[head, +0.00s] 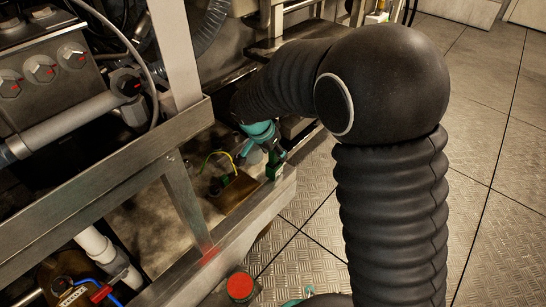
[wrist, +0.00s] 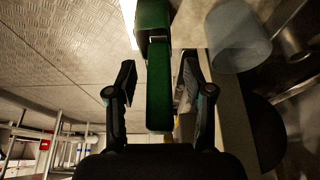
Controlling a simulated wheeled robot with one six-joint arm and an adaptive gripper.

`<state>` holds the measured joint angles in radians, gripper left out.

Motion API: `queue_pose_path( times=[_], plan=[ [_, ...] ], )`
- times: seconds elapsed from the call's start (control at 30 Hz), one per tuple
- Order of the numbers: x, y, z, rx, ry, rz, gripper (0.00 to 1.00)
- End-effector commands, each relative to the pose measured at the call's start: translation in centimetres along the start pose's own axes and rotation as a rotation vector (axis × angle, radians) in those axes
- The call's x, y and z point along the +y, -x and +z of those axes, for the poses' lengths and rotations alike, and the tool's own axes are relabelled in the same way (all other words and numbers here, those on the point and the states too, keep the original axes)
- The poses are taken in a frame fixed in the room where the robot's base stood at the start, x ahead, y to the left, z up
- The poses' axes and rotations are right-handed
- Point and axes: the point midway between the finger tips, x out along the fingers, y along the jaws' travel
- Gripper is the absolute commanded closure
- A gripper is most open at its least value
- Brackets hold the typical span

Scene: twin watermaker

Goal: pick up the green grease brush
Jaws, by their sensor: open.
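The green grease brush (wrist: 159,85) shows in the wrist view as a long green bar running down the middle of the picture, with a wider block at its upper end. My gripper (wrist: 159,64) is open, with one black finger on each side of the bar. A gap shows between the bar and each finger. In the head view my gripper (head: 274,152) is low at the edge of the metal frame, and a small green part of the brush (head: 275,171) shows just below it. The rest of the brush is hidden there.
The metal frame's beam (head: 235,235) runs beside my gripper. A red-topped item (head: 240,286) stands at the bottom. Patterned floor (head: 490,210) is clear to the right.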

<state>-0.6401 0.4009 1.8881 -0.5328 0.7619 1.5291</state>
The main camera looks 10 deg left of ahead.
Motion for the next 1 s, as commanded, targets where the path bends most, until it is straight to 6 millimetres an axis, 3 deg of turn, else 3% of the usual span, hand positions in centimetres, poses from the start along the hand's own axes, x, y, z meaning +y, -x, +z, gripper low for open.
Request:
queue_pose_path(
  times=[0.2,0.4,0.77,1.0],
  plan=[
    [0.0,-0.1,0.0,0.000,-0.001,-0.001,0.50],
    [0.0,-0.1,0.0,0.000,-0.001,-0.001,1.00],
    [0.0,0.2,-0.1,0.000,-0.002,-0.001,1.00],
    [-0.1,3.4,-1.5,0.002,-0.003,-0.005,1.00]
  ],
)
